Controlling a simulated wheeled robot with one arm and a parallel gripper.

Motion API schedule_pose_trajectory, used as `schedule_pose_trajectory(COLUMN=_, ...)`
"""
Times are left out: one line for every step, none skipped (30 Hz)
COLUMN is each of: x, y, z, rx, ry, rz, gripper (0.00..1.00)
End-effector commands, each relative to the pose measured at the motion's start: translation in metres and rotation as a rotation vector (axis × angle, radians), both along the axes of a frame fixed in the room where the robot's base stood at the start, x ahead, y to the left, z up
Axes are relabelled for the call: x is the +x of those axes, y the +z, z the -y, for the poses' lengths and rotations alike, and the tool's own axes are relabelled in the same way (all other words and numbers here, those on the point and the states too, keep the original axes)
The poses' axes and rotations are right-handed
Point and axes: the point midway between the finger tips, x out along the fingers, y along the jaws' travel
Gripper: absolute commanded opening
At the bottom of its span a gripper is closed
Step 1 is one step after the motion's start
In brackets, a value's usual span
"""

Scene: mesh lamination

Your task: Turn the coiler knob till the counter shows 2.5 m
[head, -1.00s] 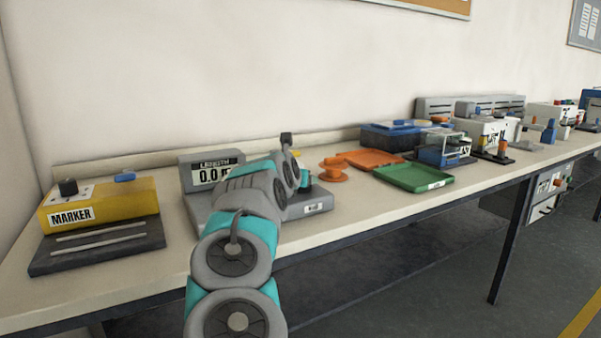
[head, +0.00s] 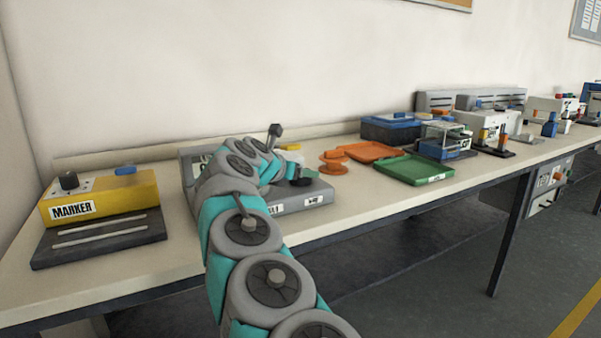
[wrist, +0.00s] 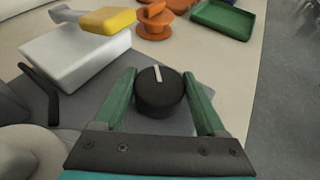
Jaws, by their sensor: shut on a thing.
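The coiler (head: 318,192) is a grey machine on the bench, largely behind my arm. Its black round knob (wrist: 160,98) is in the middle of the wrist view, with a white pointer line aimed up and slightly left. The green fingers of my gripper (wrist: 160,78) are shut on the knob, one on each side; in the head view the knob is a dark spot at the arm's end. The length counter (head: 187,166) is mostly hidden behind my arm, and its reading cannot be made out.
A light block with a yellow handle (wrist: 108,20) stands left of the knob. An orange spool (head: 333,162), orange tray (head: 372,150) and green tray (head: 415,170) lie to the right. The yellow marker machine (head: 105,200) stands at left. The bench's front edge is close.

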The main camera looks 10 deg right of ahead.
Motion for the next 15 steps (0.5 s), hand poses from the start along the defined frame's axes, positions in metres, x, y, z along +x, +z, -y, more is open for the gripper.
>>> schedule_pose_trajectory(x=0.0003, y=-0.0005, z=-0.0001, rx=0.001, ry=-0.002, rz=-0.001, gripper=0.17)
schedule_pose_trajectory(x=0.0001, y=-0.0006, z=0.0, rx=0.001, ry=-0.003, rz=-0.001, gripper=0.17)
schedule_pose_trajectory(x=0.0, y=-0.0006, z=0.0001, rx=0.0, ry=-0.005, rz=-0.001, gripper=0.17)
schedule_pose_trajectory(x=0.0, y=-0.0006, z=0.0001, rx=0.0, ry=-0.006, rz=-0.001, gripper=0.17)
schedule_pose_trajectory(x=-0.0001, y=-0.0005, z=0.0001, rx=0.0, ry=-0.006, rz=-0.001, gripper=0.17)
schedule_pose_trajectory(x=-0.0001, y=-0.0007, z=0.0002, rx=0.0, ry=-0.007, rz=-0.001, gripper=0.17)
schedule_pose_trajectory(x=-0.0002, y=-0.0006, z=0.0002, rx=0.0, ry=-0.007, rz=-0.001, gripper=0.17)
schedule_pose_trajectory(x=-0.0002, y=-0.0008, z=0.0002, rx=0.0, ry=-0.007, rz=-0.001, gripper=0.17)
schedule_pose_trajectory(x=-0.0002, y=-0.0009, z=0.0002, rx=0.0, ry=-0.007, rz=-0.001, gripper=0.17)
schedule_pose_trajectory(x=-0.0002, y=-0.0009, z=0.0002, rx=0.001, ry=-0.007, rz=-0.002, gripper=0.17)
schedule_pose_trajectory(x=-0.0002, y=-0.0009, z=0.0001, rx=0.001, ry=-0.007, rz=-0.002, gripper=0.17)
schedule_pose_trajectory(x=-0.0001, y=-0.0011, z=0.0001, rx=0.0, ry=-0.007, rz=-0.003, gripper=0.17)
schedule_pose_trajectory(x=-0.0002, y=-0.001, z=0.0001, rx=0.0, ry=-0.007, rz=-0.003, gripper=0.17)
schedule_pose_trajectory(x=-0.0002, y=-0.0012, z=0.0001, rx=0.0, ry=-0.007, rz=-0.003, gripper=0.17)
schedule_pose_trajectory(x=-0.0002, y=-0.0013, z=0.0001, rx=0.0, ry=-0.007, rz=-0.003, gripper=0.75)
